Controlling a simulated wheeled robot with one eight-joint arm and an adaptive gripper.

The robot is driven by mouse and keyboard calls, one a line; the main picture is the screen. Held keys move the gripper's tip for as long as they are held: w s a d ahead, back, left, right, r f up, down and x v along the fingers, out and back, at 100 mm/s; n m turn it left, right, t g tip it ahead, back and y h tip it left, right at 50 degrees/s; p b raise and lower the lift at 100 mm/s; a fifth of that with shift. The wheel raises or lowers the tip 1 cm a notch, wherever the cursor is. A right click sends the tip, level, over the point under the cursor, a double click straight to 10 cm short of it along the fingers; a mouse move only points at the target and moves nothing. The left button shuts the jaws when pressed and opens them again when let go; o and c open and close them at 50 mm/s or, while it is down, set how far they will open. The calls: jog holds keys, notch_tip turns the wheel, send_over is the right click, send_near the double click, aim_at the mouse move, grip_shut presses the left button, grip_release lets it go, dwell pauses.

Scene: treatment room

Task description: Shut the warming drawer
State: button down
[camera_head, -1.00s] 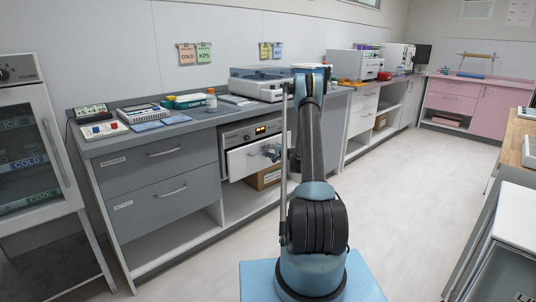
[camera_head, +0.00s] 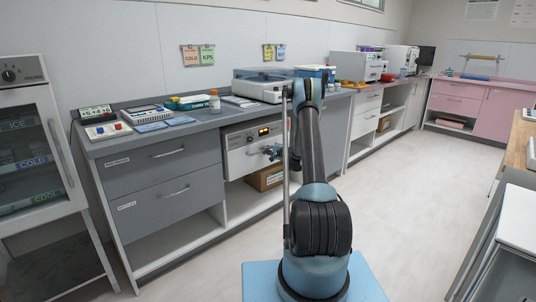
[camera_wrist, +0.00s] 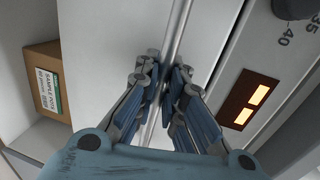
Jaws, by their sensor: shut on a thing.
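The warming drawer (camera_head: 242,163) is the white front under the dark control panel (camera_head: 250,136) in the grey counter. In the head view its front sits close to the cabinet face, with no open top showing. My gripper (camera_head: 272,152) is at the drawer's front, partly behind my own arm. In the wrist view my gripper (camera_wrist: 163,85) is shut on the metal bar handle (camera_wrist: 178,30), with blue-padded fingers on both sides of it. The white drawer front (camera_wrist: 110,40) lies behind the handle. I cannot tell whether the drawer is fully flush.
A cardboard box (camera_head: 265,178) stands on the shelf below the drawer; it also shows in the wrist view (camera_wrist: 48,85). The lit display (camera_wrist: 248,98) and a dial (camera_wrist: 295,6) are beside the drawer. Grey drawers (camera_head: 160,170) stand left. The floor (camera_head: 400,190) at right is clear.

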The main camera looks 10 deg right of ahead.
jog(key=shift+w+a, duration=0.1)
jog(key=shift+w, duration=0.05)
jog(key=c, duration=1.7)
grip_release()
jog(key=v, duration=1.2)
jog(key=shift+w, duration=0.1)
